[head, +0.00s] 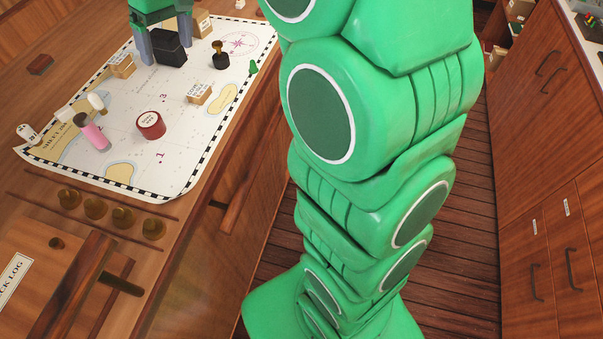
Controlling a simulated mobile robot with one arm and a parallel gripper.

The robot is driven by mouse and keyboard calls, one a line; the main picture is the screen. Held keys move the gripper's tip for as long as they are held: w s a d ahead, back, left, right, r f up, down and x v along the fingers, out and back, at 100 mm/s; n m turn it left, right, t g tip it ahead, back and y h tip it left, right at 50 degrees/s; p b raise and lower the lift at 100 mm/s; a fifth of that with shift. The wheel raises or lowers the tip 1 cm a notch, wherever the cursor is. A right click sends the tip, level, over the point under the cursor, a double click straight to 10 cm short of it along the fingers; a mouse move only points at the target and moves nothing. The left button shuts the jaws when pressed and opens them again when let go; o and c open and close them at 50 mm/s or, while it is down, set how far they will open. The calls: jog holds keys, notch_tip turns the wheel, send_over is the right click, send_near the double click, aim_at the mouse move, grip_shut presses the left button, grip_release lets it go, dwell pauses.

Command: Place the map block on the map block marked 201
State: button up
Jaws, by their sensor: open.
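Several small wooden blocks with white printed labels lie on the chart. One block (122,66) is just left of my gripper, another block (199,94) is at right centre, and a third block (203,23) is behind my gripper to the right. I cannot read 201 on any of them. My gripper (166,50) is at the top of the view, pointing down, with its grey fingers apart. A dark block (168,48) shows between and below the fingers; I cannot tell if they touch it.
The chart (125,135) also holds a red round tin (150,125), a pink-and-grey cylinder (93,132), a black stamp (220,55) and a green piece (253,67). Brass knobs (95,208) line the near table edge. My arm covers the middle; wooden cabinets (548,180) stand right.

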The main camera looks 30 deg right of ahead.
jog(key=s+d+f+m, duration=0.1)
jog(key=s+d+f, duration=0.1)
jog(key=s, duration=0.9)
jog(key=s+d+f+m+g+h, duration=0.1)
jog(key=s+d+f+m, duration=0.1)
jog(key=s, duration=1)
jog(key=s+d+f+m+g+h, duration=0.1)
jog(key=s+d+f, duration=0.3)
jog(key=s, duration=0.7)
jog(key=shift+s+d+f+m, duration=0.15)
jog(key=shift+s+d+m, duration=0.3)
jog(key=shift+d, duration=0.6)
